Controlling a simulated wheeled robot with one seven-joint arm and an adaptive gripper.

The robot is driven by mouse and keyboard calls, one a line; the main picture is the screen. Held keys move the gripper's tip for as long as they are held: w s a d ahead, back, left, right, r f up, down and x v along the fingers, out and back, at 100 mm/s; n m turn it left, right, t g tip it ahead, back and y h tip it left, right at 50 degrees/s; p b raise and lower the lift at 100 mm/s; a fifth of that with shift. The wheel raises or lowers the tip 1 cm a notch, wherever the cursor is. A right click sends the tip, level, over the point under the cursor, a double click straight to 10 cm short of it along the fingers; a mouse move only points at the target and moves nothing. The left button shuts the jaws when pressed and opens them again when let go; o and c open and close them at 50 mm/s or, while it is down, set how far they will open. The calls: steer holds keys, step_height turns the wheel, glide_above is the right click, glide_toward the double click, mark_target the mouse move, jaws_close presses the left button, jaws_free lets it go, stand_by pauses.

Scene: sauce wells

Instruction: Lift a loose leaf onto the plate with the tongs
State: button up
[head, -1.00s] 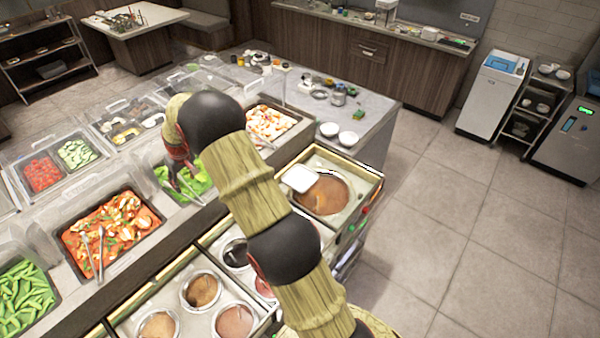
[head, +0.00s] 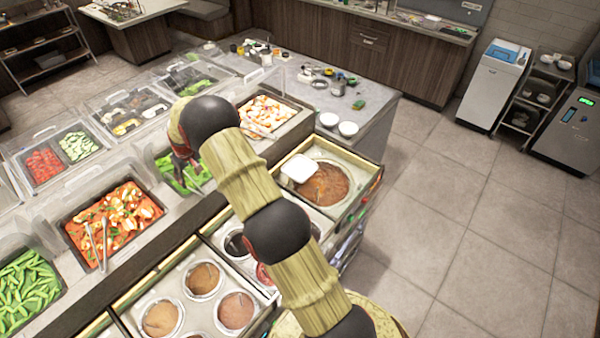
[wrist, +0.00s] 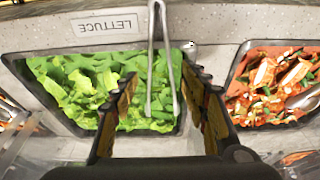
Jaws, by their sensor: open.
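The green lettuce leaves (wrist: 85,88) fill a dark pan in the wrist view, below an upside-down "LETTUCE" label. The metal tongs (wrist: 151,62) lie over the pan, with their joined end on the counter rim and their arms spread on the leaves. My gripper (wrist: 160,80) is open, one finger on each side of the tongs, and holds nothing. In the head view my arm hides most of the lettuce pan (head: 197,178) and the gripper. A white square plate (head: 299,168) sits at the left rim of a round brown sauce well (head: 328,188).
A red-orange food pan (head: 130,208) with its own tongs stands left of the lettuce in the head view. Clear covers (head: 75,185) stand behind the pans. Several sauce wells (head: 203,279) lie in front. Two white bowls (head: 348,129) stand on the far counter.

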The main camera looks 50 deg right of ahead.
steer(key=shift+b+x, duration=1.85)
steer(key=shift+x, duration=1.05)
steer(key=c, duration=0.7)
steer(key=shift+r, duration=0.15)
step_height(320, 180, up, 12)
steer(key=p, duration=0.3)
